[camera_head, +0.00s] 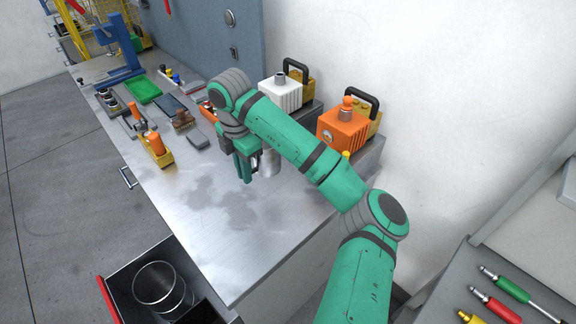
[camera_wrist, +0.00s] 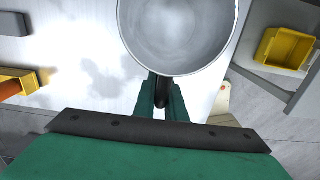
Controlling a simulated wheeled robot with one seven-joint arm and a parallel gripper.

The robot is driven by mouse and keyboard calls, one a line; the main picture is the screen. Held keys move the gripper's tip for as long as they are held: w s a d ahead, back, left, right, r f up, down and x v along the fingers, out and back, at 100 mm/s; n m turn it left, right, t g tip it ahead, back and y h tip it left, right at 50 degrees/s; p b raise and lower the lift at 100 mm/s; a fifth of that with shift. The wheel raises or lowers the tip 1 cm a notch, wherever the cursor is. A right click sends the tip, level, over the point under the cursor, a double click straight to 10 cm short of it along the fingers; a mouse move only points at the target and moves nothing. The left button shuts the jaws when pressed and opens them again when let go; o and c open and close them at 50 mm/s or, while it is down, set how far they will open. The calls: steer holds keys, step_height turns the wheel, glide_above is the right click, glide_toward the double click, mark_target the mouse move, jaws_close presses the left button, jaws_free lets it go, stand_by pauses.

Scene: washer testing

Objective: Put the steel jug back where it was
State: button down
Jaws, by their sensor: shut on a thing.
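The steel jug (camera_wrist: 178,30) fills the top middle of the wrist view, seen from above with its round mouth open and its inside looking empty. My gripper (camera_wrist: 161,92) is shut on the jug's dark handle, at the near side of the rim. In the head view the jug (camera_head: 270,163) shows only in part, just right of my gripper (camera_head: 246,168), with my arm over it. It is over the metal worktop (camera_head: 215,215); I cannot tell whether its base touches the surface.
An orange machine (camera_head: 341,127) and a white machine (camera_head: 281,94) stand along the back wall. An orange-handled tool (camera_head: 156,147), a green tray (camera_head: 143,90) and small items lie further left. An open drawer (camera_head: 115,275) in front holds a round steel container (camera_head: 160,287). The front worktop is clear.

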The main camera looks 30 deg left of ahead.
mark_target(261, 164)
steer(key=w+f, duration=0.1)
steer(key=w, duration=0.1)
steer(key=w+f, duration=0.1)
steer(key=w, duration=0.2)
steer(key=w+f, duration=0.2)
steer(key=shift+w+d, duration=0.15)
steer(key=shift+w, duration=0.25)
steer(key=w+f, duration=0.2)
steer(key=f, duration=0.1)
steer(key=w+f, duration=0.2)
steer(key=shift+w+d, duration=0.1)
steer(key=shift+d, duration=0.2)
steer(key=shift+w+f, duration=0.35)
steer(key=shift+f, duration=1.45)
steer(key=shift+f, duration=0.15)
steer(key=c, duration=1.8)
jaws_free()
